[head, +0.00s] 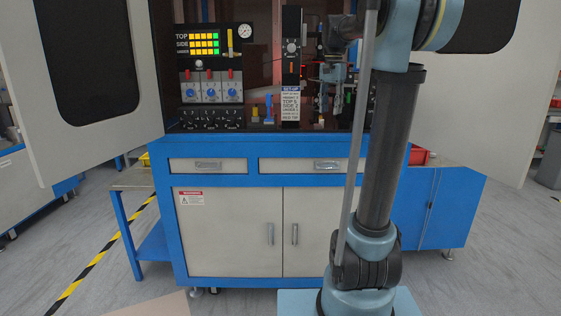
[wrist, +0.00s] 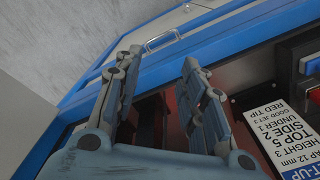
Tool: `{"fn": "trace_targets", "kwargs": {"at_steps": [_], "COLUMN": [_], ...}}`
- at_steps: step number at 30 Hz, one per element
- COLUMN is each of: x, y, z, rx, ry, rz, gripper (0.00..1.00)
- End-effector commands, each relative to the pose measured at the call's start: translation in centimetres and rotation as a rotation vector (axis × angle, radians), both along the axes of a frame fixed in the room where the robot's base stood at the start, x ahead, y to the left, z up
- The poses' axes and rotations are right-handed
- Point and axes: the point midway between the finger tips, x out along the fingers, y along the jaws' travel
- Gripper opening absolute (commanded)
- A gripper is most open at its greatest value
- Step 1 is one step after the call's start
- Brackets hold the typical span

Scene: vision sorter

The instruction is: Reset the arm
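My gripper (wrist: 163,56) shows in the wrist view with its two grey-blue fingers apart and nothing between them. It is over the dark floor of the machine's cabinet, beside the white set-up card (wrist: 279,140). In the head view my arm rises on the right, in front of the blue and grey machine cabinet (head: 228,232), and reaches toward its open upper bay.
A control panel (head: 212,65) with lit yellow and green squares, a gauge and several red-topped units stands left in the bay. The set-up card (head: 291,103) is on a central post. Open doors (head: 50,150) flank the bay. A red bin (head: 418,156) sits at right.

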Motion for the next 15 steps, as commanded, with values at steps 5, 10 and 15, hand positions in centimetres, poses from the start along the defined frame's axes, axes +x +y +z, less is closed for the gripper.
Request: {"fn": "trace_targets", "kwargs": {"at_steps": [5, 10, 15], "x": [-2.3, -5.4, -10.0], "y": [0.2, 0.1, 0.0], "z": [-1.2, -3.1, -6.3], "rx": [-0.001, -0.003, -0.007], "ry": [-0.013, -0.027, -0.051], "rz": [0.047, 0.107, 0.198], "gripper": [0.38, 0.38, 0.38]}}
